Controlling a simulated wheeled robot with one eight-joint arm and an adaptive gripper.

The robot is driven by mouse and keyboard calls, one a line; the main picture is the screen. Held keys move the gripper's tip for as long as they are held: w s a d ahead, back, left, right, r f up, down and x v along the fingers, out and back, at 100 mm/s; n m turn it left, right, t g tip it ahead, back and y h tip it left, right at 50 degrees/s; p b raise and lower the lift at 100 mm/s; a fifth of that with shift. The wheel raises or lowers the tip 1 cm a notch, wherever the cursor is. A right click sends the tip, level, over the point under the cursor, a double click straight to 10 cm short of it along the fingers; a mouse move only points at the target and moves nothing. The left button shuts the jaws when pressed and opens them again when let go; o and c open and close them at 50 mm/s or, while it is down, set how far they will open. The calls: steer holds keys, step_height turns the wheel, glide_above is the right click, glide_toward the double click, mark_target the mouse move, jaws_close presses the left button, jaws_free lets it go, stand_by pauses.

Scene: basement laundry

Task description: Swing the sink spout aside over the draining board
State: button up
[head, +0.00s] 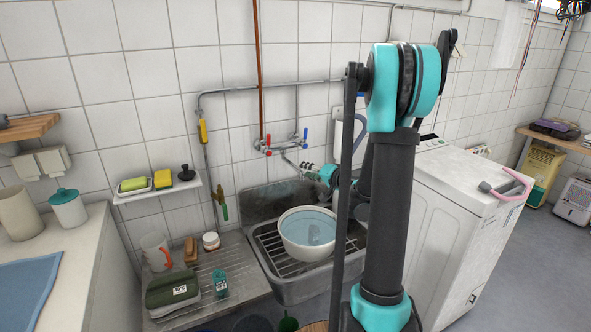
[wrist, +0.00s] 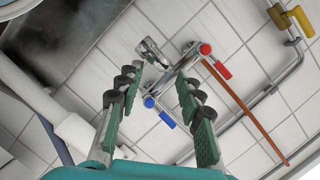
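The chrome sink spout (head: 290,160) comes from a wall tap (head: 282,146) with red and blue handles and points toward my gripper, above the back of the sink (head: 262,205). In the wrist view the spout's end (wrist: 151,52) shows just beyond and between the fingertips; whether they touch it I cannot tell. My gripper (head: 304,167) is open, its green-padded fingers (wrist: 163,66) apart with nothing held. The ribbed draining board (head: 238,262) lies left of the sink. A white bowl (head: 287,242) of water stands on the sink's rack.
A green case (head: 172,288), a teal cup (head: 220,283), a brush (head: 190,250), a jar (head: 211,241) and a mug (head: 155,250) stand on the draining board. A shelf (head: 150,193) with sponges hangs above. A washing machine (head: 440,210) stands right of my arm.

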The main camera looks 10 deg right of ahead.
mark_target(296, 168)
steer(key=x, duration=0.7)
steer(key=shift+c, duration=0.4)
jaws_close()
